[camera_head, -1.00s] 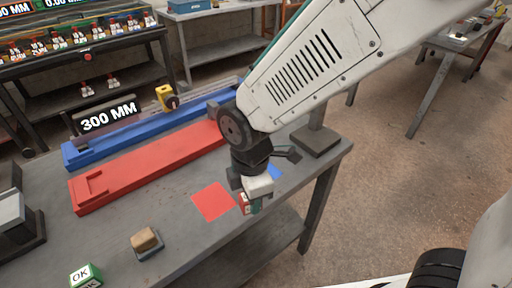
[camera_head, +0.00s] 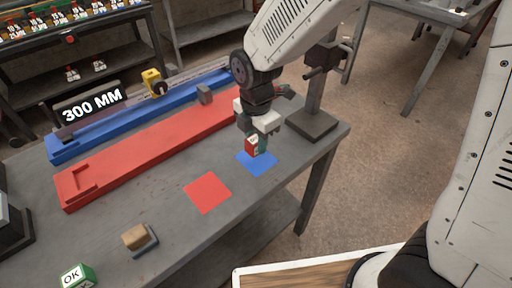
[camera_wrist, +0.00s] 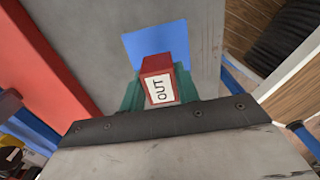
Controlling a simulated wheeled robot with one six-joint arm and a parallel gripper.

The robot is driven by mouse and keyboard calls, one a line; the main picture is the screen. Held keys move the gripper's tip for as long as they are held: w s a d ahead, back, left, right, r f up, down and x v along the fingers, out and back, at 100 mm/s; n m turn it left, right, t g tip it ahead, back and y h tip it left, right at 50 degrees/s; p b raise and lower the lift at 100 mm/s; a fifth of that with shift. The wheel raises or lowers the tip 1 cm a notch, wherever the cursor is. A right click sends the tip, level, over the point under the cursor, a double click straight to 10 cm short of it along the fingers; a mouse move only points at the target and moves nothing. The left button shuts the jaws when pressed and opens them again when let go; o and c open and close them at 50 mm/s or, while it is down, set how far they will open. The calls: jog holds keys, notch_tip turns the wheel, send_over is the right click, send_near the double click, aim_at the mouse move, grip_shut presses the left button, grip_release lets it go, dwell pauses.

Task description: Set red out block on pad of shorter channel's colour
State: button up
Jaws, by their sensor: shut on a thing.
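My gripper (camera_head: 258,138) is shut on the red out block (camera_head: 252,146), over the blue pad (camera_head: 257,163) in the head view. In the wrist view the block (camera_wrist: 157,80) shows its white OUT label between my green fingertips, with the blue pad (camera_wrist: 160,42) behind it. I cannot tell whether the block touches the pad. The red pad (camera_head: 208,192) lies bare to the left and nearer. The red channel (camera_head: 150,155) and the blue channel (camera_head: 120,122) lie side by side behind; my arm hides part of their right ends.
A 300 MM sign (camera_head: 92,104) stands by the blue channel. A green OK block (camera_head: 76,277) and a tan block (camera_head: 136,236) on a small dark base sit at the front left. A dark stand (camera_head: 312,122) is at the bench's right corner.

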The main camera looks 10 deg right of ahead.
aim_at(256, 149)
jog(key=shift+w+f, duration=0.1)
jog(key=shift+f, duration=1.65)
jog(key=shift+f, duration=0.1)
jog(key=o, duration=1.1)
jog(key=shift+f, duration=0.1)
